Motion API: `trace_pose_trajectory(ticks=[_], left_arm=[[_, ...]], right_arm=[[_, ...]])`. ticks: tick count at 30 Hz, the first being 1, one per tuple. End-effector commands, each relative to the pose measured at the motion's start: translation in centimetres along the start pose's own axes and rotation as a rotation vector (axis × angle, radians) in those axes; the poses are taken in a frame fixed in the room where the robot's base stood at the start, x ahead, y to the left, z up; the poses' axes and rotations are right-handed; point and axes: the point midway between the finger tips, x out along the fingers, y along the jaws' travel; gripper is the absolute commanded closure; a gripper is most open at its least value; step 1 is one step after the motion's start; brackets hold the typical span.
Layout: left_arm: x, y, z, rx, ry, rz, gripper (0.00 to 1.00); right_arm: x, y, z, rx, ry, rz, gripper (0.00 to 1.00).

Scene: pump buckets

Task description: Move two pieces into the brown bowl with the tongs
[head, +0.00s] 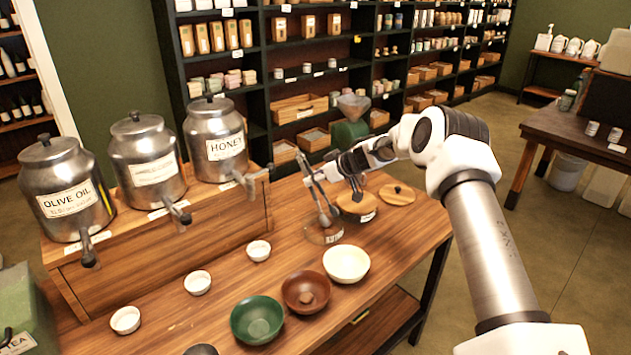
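The brown bowl (305,285) stands on the wooden counter between a green bowl (257,320) and a cream bowl (346,263). A small brownish patch, perhaps a piece, shows inside it. The metal tongs (321,200) are tilted, behind the cream bowl, with their lower ends at a low clear container (324,236); I cannot tell whether they are inside it. My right gripper (330,172) reaches in from the right and appears shut on the upper part of the tongs. Its fingers are small and partly overlap them. My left gripper does not show.
Three metal dispensers (152,170) stand on a raised wooden shelf at left. Several small white cups (197,283) sit before them. A wood-topped jar (357,204) and a round wooden lid (397,194) lie near my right gripper. The counter's right side is fairly clear.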

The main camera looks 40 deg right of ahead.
Motion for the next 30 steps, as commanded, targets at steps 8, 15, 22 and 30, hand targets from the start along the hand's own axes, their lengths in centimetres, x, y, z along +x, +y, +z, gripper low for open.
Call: trace_pose_trajectory(ticks=[8,15,22,30], left_arm=[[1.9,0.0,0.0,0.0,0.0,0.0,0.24],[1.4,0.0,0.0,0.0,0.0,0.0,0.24],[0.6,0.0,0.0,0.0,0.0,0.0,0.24],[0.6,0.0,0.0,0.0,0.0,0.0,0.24]], right_arm=[[0.8,0.0,1.0,0.001,0.0,0.0,0.71],[0.6,-0.1,0.9,0.001,0.0,0.0,0.71],[0.4,-0.1,1.0,0.001,0.001,0.0,0.71],[0.5,-0.1,1.2,0.001,0.0,0.0,0.71]])
